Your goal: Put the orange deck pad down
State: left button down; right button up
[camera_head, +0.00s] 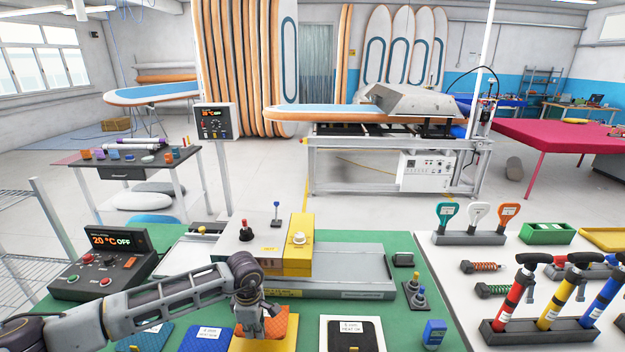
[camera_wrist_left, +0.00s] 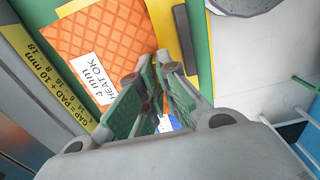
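The orange deck pad (camera_head: 281,329) is at the front edge of the green bench, over a yellow base (camera_head: 262,346). In the left wrist view the pad (camera_wrist_left: 115,30) shows its diamond pattern and a white label reading "4 mm HEAT OK". My left gripper (camera_head: 262,328) points down at the pad. In the wrist view its green-padded fingers (camera_wrist_left: 161,62) are close together at the pad's edge. I cannot tell whether they grip that edge, or whether the pad rests fully on the base. My right gripper is not in view.
A press with a yellow block (camera_head: 298,258) stands just behind. Blue pads (camera_head: 207,338) lie to the left, a black pad (camera_head: 352,336) to the right. A control box (camera_head: 105,262) is at the left. Upright pumps (camera_head: 512,300) stand on the white table at the right.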

pick_arm(q)
notch_tip(320, 180, up, 3)
jog(key=shift+f, duration=0.15)
jog(key=m, duration=1)
jog(key=shift+s, duration=0.15)
jog(key=m, duration=0.2)
jog(key=r+m, duration=0.1)
jog(key=shift+d+r+m, duration=0.1)
jog(key=shift+r+m, duration=0.1)
jog(key=shift+m, duration=0.2)
jog(key=shift+w+r+m, duration=0.2)
jog(key=shift+r+m, duration=0.3)
jog(key=shift+m, duration=0.6)
jog(key=shift+a+r+m, duration=0.3)
jog(key=shift+r+m, duration=0.1)
jog(key=shift+m, duration=0.5)
jog(key=shift+a+r+m, duration=0.1)
jog(key=shift+a+m, duration=0.15)
jog(key=shift+m, duration=0.05)
jog(key=s+a+f+b, duration=0.1)
jog(key=s+a+f, duration=0.2)
jog(key=a+f, duration=0.1)
jog(key=shift+s+a+f+n, duration=0.15)
jog(key=shift+s+a+n, duration=0.1)
jog(key=shift+n, duration=0.15)
